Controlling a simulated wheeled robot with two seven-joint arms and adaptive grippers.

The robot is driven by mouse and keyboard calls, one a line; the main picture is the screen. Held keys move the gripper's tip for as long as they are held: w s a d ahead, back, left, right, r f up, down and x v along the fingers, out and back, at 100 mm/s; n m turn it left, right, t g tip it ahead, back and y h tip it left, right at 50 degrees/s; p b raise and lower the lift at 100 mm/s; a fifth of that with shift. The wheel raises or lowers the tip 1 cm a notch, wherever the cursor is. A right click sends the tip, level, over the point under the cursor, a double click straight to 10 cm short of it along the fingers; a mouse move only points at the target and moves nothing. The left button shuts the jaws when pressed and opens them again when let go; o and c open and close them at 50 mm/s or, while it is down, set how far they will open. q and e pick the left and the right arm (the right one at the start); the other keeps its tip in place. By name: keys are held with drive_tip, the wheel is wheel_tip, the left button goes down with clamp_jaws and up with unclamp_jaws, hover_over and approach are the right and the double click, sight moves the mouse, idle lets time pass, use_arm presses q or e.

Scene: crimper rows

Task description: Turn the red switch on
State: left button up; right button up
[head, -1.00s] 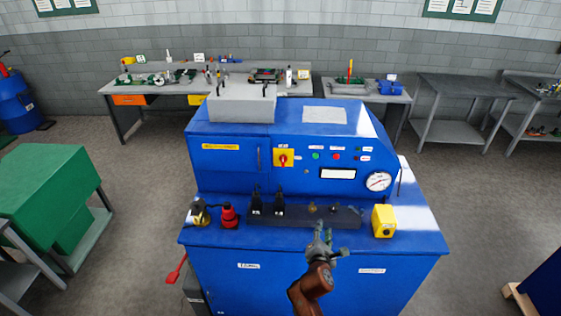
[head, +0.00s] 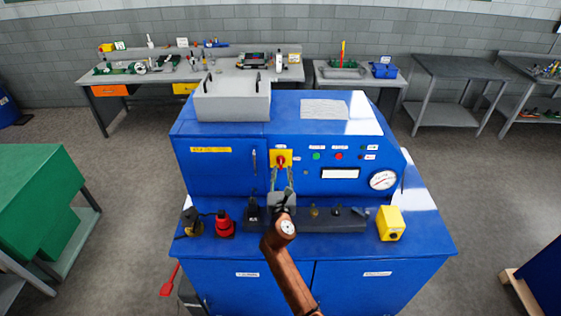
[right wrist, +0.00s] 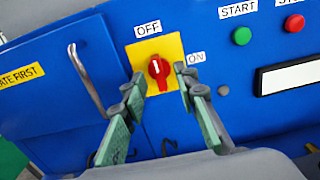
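The red switch (head: 281,161) is a rotary knob on a yellow square plate on the front of the blue machine (head: 220,175). In the right wrist view the red switch (right wrist: 158,69) has a white mark pointing up toward the OFF label (right wrist: 148,29); the ON label (right wrist: 195,57) is to its right. My right gripper (head: 282,172) is in front of the switch. In the right wrist view my right gripper (right wrist: 161,84) is open, with one finger on each side of the knob; contact cannot be told. My left gripper is not in view.
Green (right wrist: 242,35) and red (right wrist: 295,22) buttons sit right of the switch. A door handle (right wrist: 86,78) is to its left. On the ledge below are a red bottle-shaped item (head: 224,223), black tools and a yellow box (head: 391,223).

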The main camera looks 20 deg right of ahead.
sight(281, 162)
drive_tip(key=x, duration=0.4)
drive_tip(key=shift+w+a, duration=0.15)
drive_tip(key=shift+a, duration=0.1)
drive_tip(key=shift+w, duration=0.4)
drive_tip(key=shift+w+d, duration=0.1)
drive_tip(key=shift+w, duration=0.1)
drive_tip(key=shift+d, duration=0.1)
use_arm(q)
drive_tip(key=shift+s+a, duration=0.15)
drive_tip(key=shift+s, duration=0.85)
use_arm(e)
clamp_jaws()
